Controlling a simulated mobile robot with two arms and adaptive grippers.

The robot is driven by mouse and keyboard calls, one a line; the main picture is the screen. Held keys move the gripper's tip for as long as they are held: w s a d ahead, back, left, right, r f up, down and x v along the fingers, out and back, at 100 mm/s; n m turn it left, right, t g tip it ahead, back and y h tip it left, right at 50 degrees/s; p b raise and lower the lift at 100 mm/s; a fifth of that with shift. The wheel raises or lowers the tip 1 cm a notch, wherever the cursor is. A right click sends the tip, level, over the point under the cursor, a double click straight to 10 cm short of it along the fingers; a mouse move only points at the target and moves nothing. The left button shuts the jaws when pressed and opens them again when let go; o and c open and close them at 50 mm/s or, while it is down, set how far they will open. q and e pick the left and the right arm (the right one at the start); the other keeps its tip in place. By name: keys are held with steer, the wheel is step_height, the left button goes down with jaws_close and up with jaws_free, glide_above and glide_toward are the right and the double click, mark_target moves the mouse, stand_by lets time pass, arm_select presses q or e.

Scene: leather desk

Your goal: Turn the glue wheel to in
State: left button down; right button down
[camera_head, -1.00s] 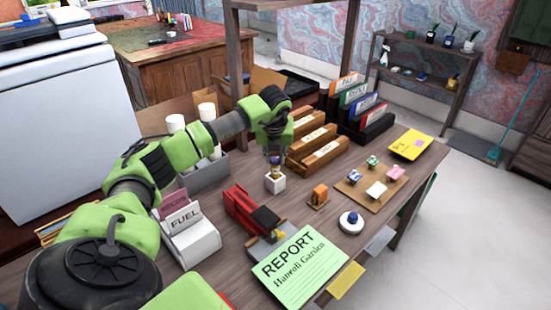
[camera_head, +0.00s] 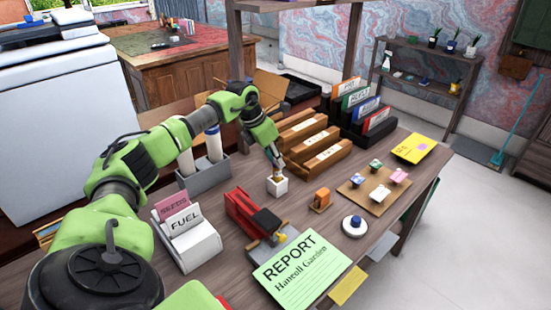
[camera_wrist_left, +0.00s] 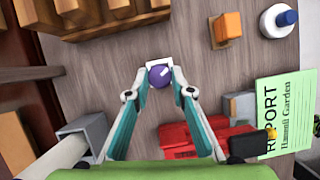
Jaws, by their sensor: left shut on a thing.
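The glue wheel (camera_wrist_left: 160,76) is a round purple knob with a small pale mark, facing up in the left wrist view. It tops a glue stick (camera_head: 277,178) standing upright in a white square holder (camera_head: 278,187) on the desk. My left gripper (camera_wrist_left: 160,84) is shut on the glue wheel, with a fingertip on either side of it. In the head view my left gripper (camera_head: 276,168) comes down at a tilt over the holder and hides most of the wheel. My right gripper is not in view.
A red stapler (camera_head: 245,212) stands in front of the holder, and an orange sharpener (camera_head: 320,199) to its right. Wooden file trays (camera_head: 318,150) stand behind. A grey pen box (camera_head: 205,178) and a white card holder (camera_head: 190,245) stand left. A green report (camera_head: 300,268) lies in front.

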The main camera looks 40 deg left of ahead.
arm_select(q)
steer(key=m+h, duration=0.1)
steer(key=m, duration=0.3)
steer(key=shift+w+a+m+g+h, duration=0.15)
steer(key=shift+m+g+h, duration=0.15)
steer(key=shift+h, duration=0.1)
steer(key=shift+a+m+g+h, duration=0.1)
steer(key=shift+m+g+h, duration=0.45)
steer(key=shift+m, duration=1.45)
steer(key=c, duration=1.8)
jaws_free()
steer(key=shift+o, duration=0.2)
steer(key=v, duration=1.2)
steer(key=shift+w, duration=0.15)
